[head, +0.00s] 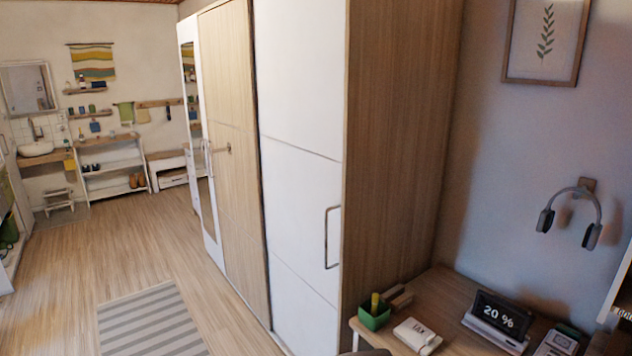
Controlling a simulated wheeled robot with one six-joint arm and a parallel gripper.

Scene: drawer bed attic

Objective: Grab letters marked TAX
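A small white stack, seemingly letters (416,336), lies on the wooden desk (462,338) at the bottom right.
A green box (374,314) with a yellow item stands left of the letters; a display reading "20 %" (498,314) stands to the right. A tall wardrobe (300,150) borders the desk. Headphones (570,215) hang on the wall. Floor around the striped rug (150,322) is clear.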

